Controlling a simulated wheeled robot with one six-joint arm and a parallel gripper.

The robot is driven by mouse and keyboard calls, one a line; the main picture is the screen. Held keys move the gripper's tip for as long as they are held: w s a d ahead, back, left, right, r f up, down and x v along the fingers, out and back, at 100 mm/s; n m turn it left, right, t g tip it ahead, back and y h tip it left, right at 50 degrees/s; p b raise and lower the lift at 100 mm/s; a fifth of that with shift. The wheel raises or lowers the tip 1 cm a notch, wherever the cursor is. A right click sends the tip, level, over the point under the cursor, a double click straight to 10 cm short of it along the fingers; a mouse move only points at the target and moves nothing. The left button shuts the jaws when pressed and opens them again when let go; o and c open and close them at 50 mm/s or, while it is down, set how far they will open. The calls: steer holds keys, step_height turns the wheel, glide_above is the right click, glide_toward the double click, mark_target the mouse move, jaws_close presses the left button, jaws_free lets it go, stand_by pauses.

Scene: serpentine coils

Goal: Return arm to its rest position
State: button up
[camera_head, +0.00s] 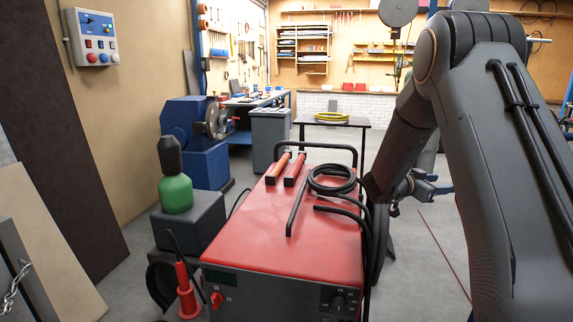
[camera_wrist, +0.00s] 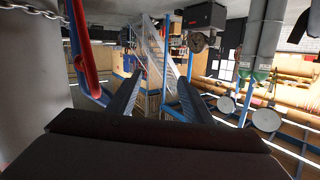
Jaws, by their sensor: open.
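My dark grey arm fills the right side of the head view, bent at an elbow near the top and reaching down behind the red machine. Whether the gripper touches the machine cannot be told.
A red welding machine (camera_head: 250,225) with black cables (camera_head: 333,180) on top stands close in front. Left of it is a green bottle (camera_head: 176,194) on a grey box. A table with a yellow coil (camera_head: 332,117) stands behind. Grey floor shows at right.

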steer(key=a+f+n+t+y, duration=0.2)
steer(key=a+n+t+y, duration=0.45)
steer(key=a, duration=0.75)
steer(key=s+a+f+n+g+y, duration=0.2)
steer(key=s+a+y, duration=0.1)
steer(key=s+a, duration=0.2)
steer(key=s+a+f+n+g+y, duration=0.2)
steer(key=s+a, duration=0.3)
steer(key=s, duration=0.3)
steer(key=s+a+f+n+g+y, duration=0.2)
steer(key=s+a+g+y, duration=0.1)
steer(key=s+a, duration=0.2)
steer(key=shift+s+f+n+y, duration=0.15)
steer(key=shift+s+f+y, duration=0.05)
steer(key=shift+s, duration=0.5)
steer(key=shift+s+f+n+y, duration=0.1)
steer(key=shift+s+f+y, duration=0.05)
steer(key=shift+s, duration=0.5)
steer(key=s+f+n+g, duration=0.1)
steer(key=s+g, duration=0.3)
steer(key=s, duration=1)
steer(key=shift+s+f+n, duration=0.4)
steer(key=shift+f, duration=0.05)
steer(key=shift+a+g, duration=0.15)
steer(key=shift+g, duration=0.1)
steer(key=shift+c, duration=0.3)
